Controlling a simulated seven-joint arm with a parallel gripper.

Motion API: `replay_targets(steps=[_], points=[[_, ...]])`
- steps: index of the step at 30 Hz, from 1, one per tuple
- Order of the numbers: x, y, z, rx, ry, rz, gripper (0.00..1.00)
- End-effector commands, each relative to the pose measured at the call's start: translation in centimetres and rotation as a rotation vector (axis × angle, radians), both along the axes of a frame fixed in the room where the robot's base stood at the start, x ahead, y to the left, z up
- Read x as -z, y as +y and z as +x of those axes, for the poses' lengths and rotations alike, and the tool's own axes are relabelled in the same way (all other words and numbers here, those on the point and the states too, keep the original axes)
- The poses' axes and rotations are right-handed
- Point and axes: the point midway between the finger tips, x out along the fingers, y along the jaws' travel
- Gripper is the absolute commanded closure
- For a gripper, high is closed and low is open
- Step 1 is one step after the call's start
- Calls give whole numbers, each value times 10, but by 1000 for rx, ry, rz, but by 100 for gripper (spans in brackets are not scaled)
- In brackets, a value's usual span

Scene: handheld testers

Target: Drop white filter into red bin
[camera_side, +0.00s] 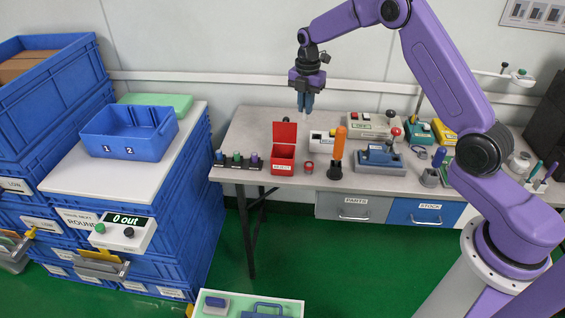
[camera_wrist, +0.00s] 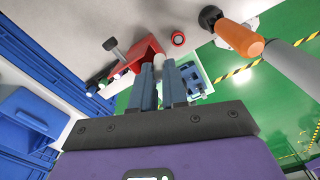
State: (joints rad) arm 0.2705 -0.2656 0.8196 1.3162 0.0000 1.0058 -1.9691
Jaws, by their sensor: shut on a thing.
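My gripper (camera_side: 305,101) hangs in the air above the red bin, a little to the right of its raised lid. Its blue fingers point down. In the wrist view the fingers (camera_wrist: 163,82) are shut on the white filter (camera_wrist: 171,85), a pale cylinder mostly hidden between them. In the side view the filter is too small to make out clearly. The red bin (camera_side: 283,167) stands at the table's front edge with its lid up. It also shows in the wrist view (camera_wrist: 145,48), partly behind the fingers.
Left of the bin is a dark rack (camera_side: 238,164) with several coloured caps. Right of it are a small red part (camera_side: 309,167), a white box (camera_side: 322,141), an upright orange-handled tool (camera_side: 339,145) and a blue-grey device (camera_side: 380,157). The table's back left (camera_side: 252,125) is clear.

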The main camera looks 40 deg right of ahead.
Motion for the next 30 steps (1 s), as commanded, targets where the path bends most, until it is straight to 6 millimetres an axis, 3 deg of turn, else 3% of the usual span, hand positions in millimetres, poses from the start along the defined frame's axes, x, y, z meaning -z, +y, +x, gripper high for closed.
replay_targets(steps=[2,8,15,30], points=[[1,21,8,-3,0,0,100],[1,56,19,-2,0,0,100],[40,52,17,1,4,-1,100],[85,52,17,1,3,0,100]])
